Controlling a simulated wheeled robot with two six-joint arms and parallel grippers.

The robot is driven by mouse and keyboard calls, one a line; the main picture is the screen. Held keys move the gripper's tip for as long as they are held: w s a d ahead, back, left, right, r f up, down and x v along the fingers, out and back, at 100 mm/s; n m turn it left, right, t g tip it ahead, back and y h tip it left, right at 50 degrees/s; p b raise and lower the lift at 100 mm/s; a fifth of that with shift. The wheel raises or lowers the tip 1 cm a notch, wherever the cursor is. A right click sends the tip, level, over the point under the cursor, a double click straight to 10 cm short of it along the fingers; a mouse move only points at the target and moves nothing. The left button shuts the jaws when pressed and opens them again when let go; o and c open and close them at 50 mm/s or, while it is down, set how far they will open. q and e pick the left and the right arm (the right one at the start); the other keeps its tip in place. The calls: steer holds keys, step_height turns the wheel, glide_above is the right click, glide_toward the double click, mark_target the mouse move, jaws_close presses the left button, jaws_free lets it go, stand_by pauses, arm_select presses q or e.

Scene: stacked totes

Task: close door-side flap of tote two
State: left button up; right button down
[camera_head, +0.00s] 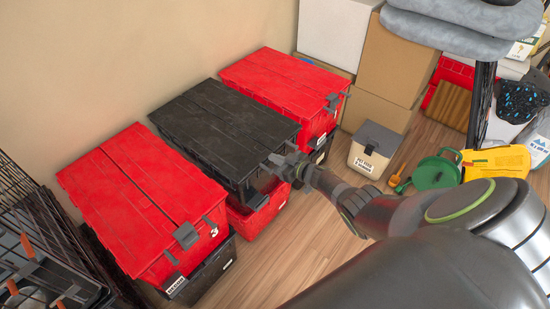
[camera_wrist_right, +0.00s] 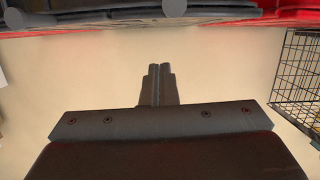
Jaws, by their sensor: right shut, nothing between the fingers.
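The black-lidded tote (camera_head: 215,115) stands in the middle of the row, on top of a red tote (camera_head: 260,207). No number shows on it; the red tote to its left (camera_head: 130,190) bears a 3. Both flaps of the black lid look down and nearly flat, with a seam between them. My right gripper (camera_head: 278,160) is shut and empty at the lid's near right corner; I cannot tell whether it touches. Its closed fingers (camera_wrist_right: 157,85) point at the pale wall in the right wrist view. My left gripper is not in view.
Another red-lidded tote (camera_head: 285,80) stands behind on the right. A black wire crate (camera_head: 35,250) stands at the left. Wood floor (camera_head: 300,240) is bare before the totes.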

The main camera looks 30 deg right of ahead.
steer(key=p+v, duration=0.2)
steer(key=v, duration=0.7)
steer(key=shift+s+d+f+p, duration=0.15)
steer(key=shift+d+p, duration=0.1)
steer(key=shift+p, duration=0.15)
